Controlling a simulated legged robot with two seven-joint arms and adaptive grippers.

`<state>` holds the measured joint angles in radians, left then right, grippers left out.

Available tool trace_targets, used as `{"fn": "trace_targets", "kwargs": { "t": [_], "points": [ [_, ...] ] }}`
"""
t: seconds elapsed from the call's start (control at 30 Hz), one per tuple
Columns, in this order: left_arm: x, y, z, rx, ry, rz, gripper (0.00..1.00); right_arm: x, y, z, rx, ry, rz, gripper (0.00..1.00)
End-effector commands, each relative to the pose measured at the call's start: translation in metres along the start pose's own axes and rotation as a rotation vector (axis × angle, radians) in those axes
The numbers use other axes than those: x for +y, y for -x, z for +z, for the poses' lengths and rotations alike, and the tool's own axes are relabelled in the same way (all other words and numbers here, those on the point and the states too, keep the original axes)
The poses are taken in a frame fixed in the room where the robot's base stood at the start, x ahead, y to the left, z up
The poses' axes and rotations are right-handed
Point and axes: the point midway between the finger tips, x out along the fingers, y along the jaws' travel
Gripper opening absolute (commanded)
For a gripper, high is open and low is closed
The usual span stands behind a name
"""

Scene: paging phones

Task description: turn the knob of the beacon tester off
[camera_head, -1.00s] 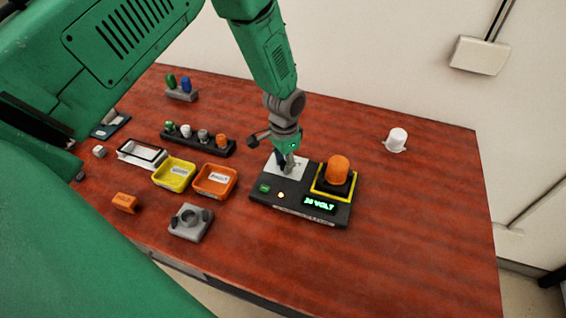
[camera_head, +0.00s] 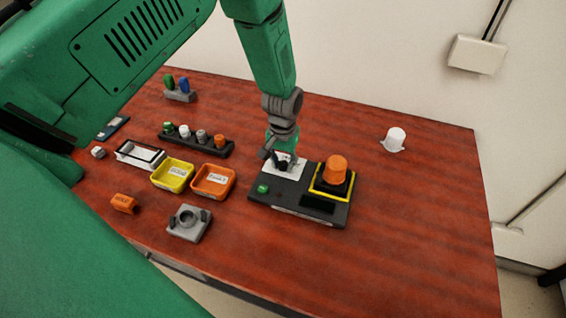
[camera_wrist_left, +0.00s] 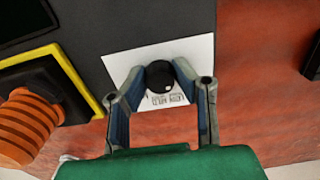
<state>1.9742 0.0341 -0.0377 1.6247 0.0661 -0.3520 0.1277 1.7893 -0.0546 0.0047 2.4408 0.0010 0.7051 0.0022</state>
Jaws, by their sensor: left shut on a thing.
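The beacon tester (camera_head: 300,215) is a dark box on the table with a white label plate (camera_head: 297,163), a green button (camera_head: 263,188) and a display (camera_head: 318,202) that is dark. An orange beacon (camera_head: 336,170) stands in its yellow-edged socket. My left gripper (camera_head: 284,164) points down over the white plate. In the left wrist view the round black knob (camera_wrist_left: 160,75) sits between the fingertips of this gripper (camera_wrist_left: 159,76), which is shut on it. The print on the plate is partly hidden by the knob and fingers. My right gripper is not in view.
A yellow tray (camera_head: 172,175) and an orange tray (camera_head: 213,181) stand left of the tester, with a grey fixture (camera_head: 188,223) in front. A dark rack (camera_head: 197,140) of small coloured caps lies behind them. A white dome (camera_head: 395,140) stands at the back right. The table's right side is clear.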

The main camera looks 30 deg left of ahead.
Motion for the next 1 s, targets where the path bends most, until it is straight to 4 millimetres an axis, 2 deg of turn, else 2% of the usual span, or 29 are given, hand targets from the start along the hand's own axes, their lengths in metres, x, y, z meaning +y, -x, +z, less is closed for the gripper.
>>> {"fn": "trace_targets", "kwargs": {
  "t": [0.03,0.47,0.5,0.53,0.57,0.87,1.0],
  "points": [
    [0.001,0.004,-0.008,0.021,0.007,0.003,0.0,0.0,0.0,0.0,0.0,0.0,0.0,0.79],
    [0.0,0.004,-0.008,0.022,0.016,0.002,0.0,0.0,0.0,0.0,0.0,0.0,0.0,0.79],
    [0.0,0.005,-0.008,0.022,0.016,0.002,0.27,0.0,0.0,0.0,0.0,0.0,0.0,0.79],
    [0.0,0.005,-0.008,0.022,0.016,0.002,0.38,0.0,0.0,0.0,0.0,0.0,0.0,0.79],
    [0.0,0.005,-0.008,0.021,0.016,0.002,0.44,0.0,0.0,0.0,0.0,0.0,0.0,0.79],
    [0.0,0.003,-0.003,0.011,0.015,0.001,0.44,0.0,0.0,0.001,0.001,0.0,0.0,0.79],
    [0.0,0.013,-0.004,0.012,0.015,0.001,0.44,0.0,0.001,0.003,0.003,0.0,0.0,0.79]
  ]
}}
